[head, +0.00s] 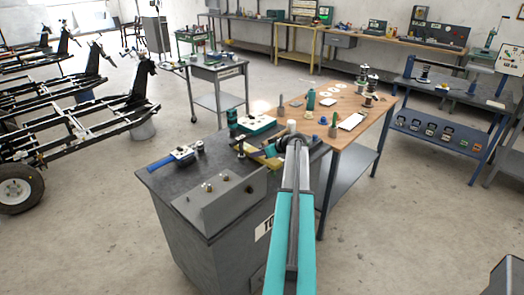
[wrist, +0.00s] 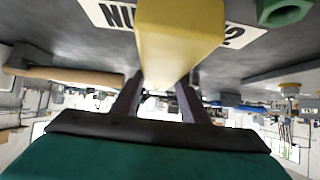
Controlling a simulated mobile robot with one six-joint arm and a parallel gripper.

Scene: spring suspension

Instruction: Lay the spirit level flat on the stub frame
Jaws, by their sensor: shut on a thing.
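The yellow spirit level (wrist: 178,35) is a long bar between the two dark fingers of my gripper (wrist: 158,92) in the wrist view. The gripper is shut on it, and the bar's near end fills the top middle of that view. In the head view a yellow part of the level (head: 262,161) shows by my gripper (head: 268,150), over the dark-topped cabinet. My arm hides part of it there. Black wheeled frames (head: 88,138) stand on the left, well away from my gripper. I cannot tell which one is the stub frame.
The cabinet top (head: 215,168) holds a blue-handled tool (head: 168,160), a green-and-white case (head: 252,126) and a grey box (head: 225,203). A wooden-topped bench (head: 318,128) with several parts adjoins it. Open floor (head: 95,225) lies between the cabinet and the frames.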

